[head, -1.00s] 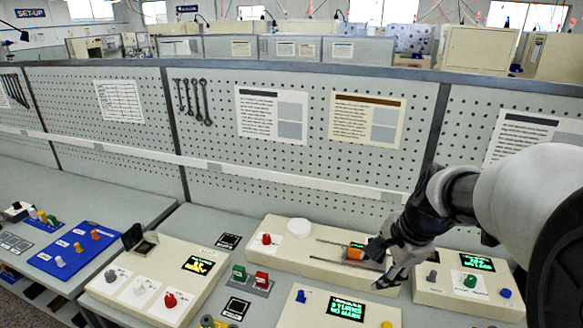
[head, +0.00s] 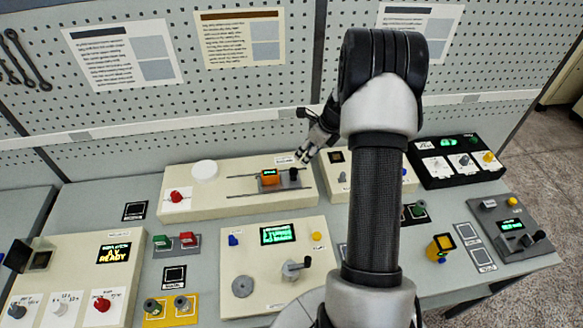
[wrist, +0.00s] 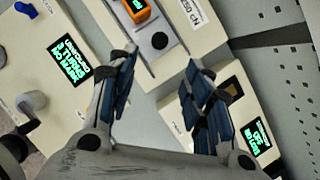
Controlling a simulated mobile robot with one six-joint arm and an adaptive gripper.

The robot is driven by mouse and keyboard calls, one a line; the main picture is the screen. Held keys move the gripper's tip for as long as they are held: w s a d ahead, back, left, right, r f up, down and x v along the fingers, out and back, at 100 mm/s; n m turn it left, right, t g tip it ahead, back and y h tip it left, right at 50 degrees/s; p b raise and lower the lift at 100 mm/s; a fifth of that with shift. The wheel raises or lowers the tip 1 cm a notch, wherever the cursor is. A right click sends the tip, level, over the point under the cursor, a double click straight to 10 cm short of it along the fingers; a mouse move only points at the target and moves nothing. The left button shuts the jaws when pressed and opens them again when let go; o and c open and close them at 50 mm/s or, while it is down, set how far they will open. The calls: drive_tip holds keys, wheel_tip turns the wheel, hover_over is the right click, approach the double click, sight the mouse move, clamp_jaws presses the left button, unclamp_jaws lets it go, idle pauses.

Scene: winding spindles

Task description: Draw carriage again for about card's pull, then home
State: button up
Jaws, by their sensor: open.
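The carriage (head: 290,183) is a grey sled with a black knob (head: 294,174), on two thin rails in a long cream unit (head: 215,207). An orange block (head: 269,178) with a small green display sits at the carriage's left end. My gripper (head: 304,140) is open and empty, above and just right of the carriage, apart from the knob. In the wrist view, the knob (wrist: 160,40) lies ahead between the spread fingers (wrist: 160,82), with the orange block (wrist: 137,9) beyond at the top edge. Printed cards (head: 240,38) hang on the pegboard; their text is unreadable.
A cream crank panel (head: 265,291) with a green display (head: 278,234) stands in front. A cream unit (head: 340,185) stands right of the carriage, partly behind my arm. A black panel (head: 460,160) stands farther right. The pegboard (head: 150,108) rises close behind the units.

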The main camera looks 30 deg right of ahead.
sight(294, 170)
drive_tip(key=b+x, duration=0.1)
drive_tip(key=x, duration=1.4)
drive_tip(key=shift+a, duration=0.1)
drive_tip(key=shift+c, duration=0.2)
clamp_jaws()
